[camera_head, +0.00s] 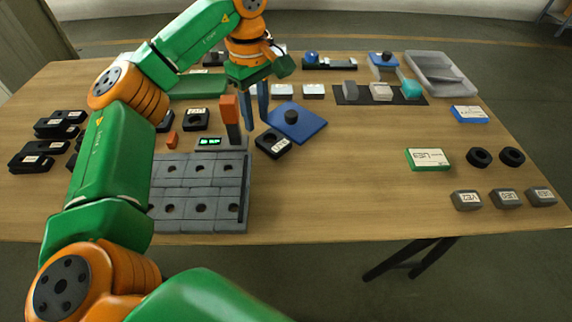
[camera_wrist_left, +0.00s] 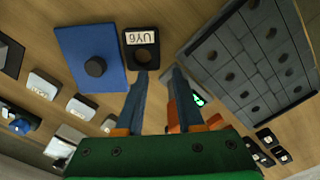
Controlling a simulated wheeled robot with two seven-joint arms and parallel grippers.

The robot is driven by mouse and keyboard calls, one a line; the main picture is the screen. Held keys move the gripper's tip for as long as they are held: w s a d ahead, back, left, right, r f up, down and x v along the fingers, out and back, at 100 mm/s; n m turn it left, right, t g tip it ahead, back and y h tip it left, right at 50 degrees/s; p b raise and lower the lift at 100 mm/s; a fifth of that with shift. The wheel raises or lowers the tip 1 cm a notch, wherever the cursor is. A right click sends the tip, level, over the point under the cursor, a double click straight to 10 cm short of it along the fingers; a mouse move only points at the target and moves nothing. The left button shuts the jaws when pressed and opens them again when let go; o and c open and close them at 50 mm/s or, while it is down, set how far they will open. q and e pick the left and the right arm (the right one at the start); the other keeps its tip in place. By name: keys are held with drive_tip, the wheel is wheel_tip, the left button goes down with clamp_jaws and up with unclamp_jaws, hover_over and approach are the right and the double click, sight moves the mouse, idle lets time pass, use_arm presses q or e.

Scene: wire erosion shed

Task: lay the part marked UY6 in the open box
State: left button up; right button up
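The part marked UY6 (camera_wrist_left: 141,60) is a black block with a round hole and a white label. In the head view it (camera_head: 272,145) lies on the table between the grey fixture and a blue plate. My left gripper (camera_head: 256,118) is above the table just behind it, pointing down. In the left wrist view its fingers (camera_wrist_left: 160,75) are apart with nothing between them, and the part lies just beyond the tips. A grey open tray (camera_head: 462,88) with raised walls stands at the back right; I cannot tell if it is the open box. My right gripper is not in view.
The blue plate (camera_head: 312,128) with a black knob lies right of the part. The grey fixture (camera_head: 200,222) with holes and an orange-topped post (camera_head: 229,108) stand left of it. Black blocks (camera_head: 40,146) lie at far left.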

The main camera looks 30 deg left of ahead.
sight(264, 143)
use_arm(q)
drive_tip(key=shift+f+m, duration=0.3)
drive_tip(key=shift+f, duration=0.2)
drive_tip(key=f, duration=0.6)
drive_tip(key=shift+w+d+f+b, duration=0.15)
drive_tip(key=shift+w+d+b, duration=0.2)
clamp_jaws()
idle(0.5)
